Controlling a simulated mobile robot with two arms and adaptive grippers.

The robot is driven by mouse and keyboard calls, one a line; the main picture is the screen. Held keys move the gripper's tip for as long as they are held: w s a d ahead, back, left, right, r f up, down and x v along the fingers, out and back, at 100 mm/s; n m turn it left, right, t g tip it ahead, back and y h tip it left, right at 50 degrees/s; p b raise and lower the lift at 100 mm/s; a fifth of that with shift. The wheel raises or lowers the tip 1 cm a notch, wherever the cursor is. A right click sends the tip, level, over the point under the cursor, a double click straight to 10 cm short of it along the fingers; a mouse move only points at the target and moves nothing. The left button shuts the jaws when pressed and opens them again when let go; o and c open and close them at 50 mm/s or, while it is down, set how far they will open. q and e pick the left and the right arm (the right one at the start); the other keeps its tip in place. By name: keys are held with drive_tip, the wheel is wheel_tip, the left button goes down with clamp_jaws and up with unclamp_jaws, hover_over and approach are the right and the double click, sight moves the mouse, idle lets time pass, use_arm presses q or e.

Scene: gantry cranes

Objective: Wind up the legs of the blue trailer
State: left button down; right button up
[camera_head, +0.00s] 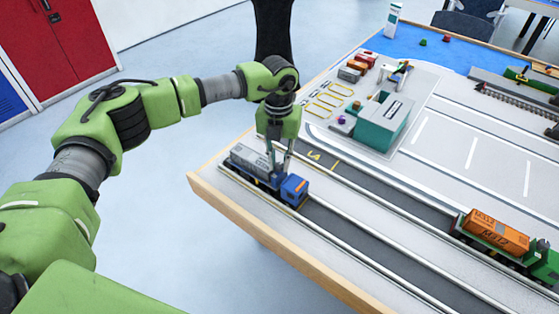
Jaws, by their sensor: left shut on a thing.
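The blue trailer (238,167) carries a grey container (249,158) and stands in the road lane at the table's near left corner. A blue truck cab (294,189) with an orange block on it is at its right end. My left gripper (279,170) reaches down from above between the container and the cab. Its fingers are shut on a small part at the front of the trailer. The fingers hide that part, and I cannot make out the trailer's legs. My right gripper is not in view.
A green truck with an orange container (495,233) stands at the lower right. A teal building (381,124) and small containers (351,72) are behind my gripper. The wooden table edge (225,211) runs close to the blue trailer. The lane right of the blue cab is clear.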

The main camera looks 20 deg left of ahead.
sight(279, 164)
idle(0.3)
use_arm(q)
drive_tip(key=c, duration=1.9)
unclamp_jaws()
drive_tip(key=shift+r, duration=0.15)
wheel_tip(279, 164, up, 12)
drive_tip(key=shift+w+a+f, duration=0.1)
drive_tip(key=shift+f, duration=0.05)
